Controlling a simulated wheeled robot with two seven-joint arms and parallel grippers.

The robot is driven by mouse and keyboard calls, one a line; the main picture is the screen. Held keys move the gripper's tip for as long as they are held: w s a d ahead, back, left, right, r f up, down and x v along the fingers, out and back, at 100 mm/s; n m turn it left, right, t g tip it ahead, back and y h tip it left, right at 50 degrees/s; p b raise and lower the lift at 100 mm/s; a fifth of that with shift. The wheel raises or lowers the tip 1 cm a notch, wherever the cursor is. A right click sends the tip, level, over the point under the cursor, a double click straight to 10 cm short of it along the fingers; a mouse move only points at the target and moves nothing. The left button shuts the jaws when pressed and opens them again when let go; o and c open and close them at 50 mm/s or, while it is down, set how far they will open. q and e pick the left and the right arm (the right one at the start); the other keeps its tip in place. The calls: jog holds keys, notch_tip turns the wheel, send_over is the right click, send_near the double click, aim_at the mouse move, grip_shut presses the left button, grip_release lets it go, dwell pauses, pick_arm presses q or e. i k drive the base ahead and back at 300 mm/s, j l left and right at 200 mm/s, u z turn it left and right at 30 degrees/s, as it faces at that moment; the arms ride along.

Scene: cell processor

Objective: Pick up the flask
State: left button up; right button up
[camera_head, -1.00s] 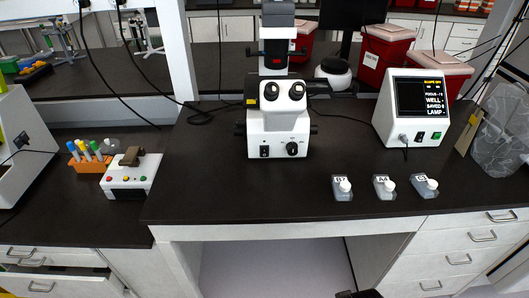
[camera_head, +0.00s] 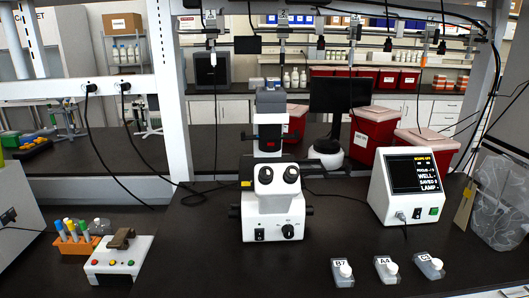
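Neither of my grippers shows in this view, and nothing touches the flasks.
A white microscope (camera_head: 273,205) stands mid-bench. A white display box (camera_head: 405,187) is behind the flasks. At the left are an orange tube rack (camera_head: 77,245) and a white device with coloured buttons (camera_head: 118,258). Black bench is clear between microscope and flasks.

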aim_at(432, 269)
jog(key=z, duration=1.25)
jog(key=i+z, duration=0.3)
jog(key=i, duration=0.65)
